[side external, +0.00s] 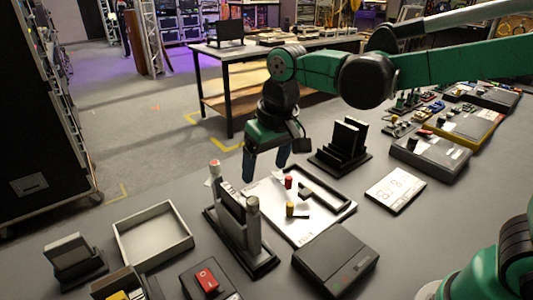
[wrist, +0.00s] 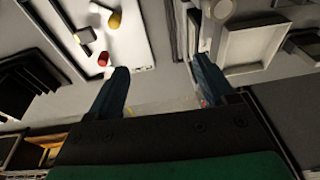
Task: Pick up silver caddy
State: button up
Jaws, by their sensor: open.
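A silver-grey caddy (side external: 240,232) with upright plates between two round posts stands on a dark base, left of the middle in the side view. I take it to be the silver caddy, though other stands are in view. In the wrist view, part of the caddy (wrist: 219,9) shows at the top, cut off by the frame edge, beyond the right finger of my gripper (wrist: 162,70).
A white tray (side external: 335,213) with red and yellow pieces lies right of the caddy. A black slotted stand (side external: 341,150) is behind it. An open grey box (side external: 153,236) is left, a dark box (side external: 335,259) front right, and a red-switch box (side external: 207,281) in front.

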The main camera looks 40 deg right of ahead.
aim_at(234, 208)
jog(key=a+f, duration=0.1)
jog(key=w+a+f+g, duration=0.1)
jog(key=a, duration=0.1)
jog(key=w+a+f+g, duration=0.1)
jog(key=a, duration=0.1)
jog(key=shift+w+a+f+h, duration=0.1)
jog(key=shift+w+f+h, duration=0.15)
jog(key=shift+f+h, duration=0.05)
jog(key=shift+f, duration=2.8)
grip_shut()
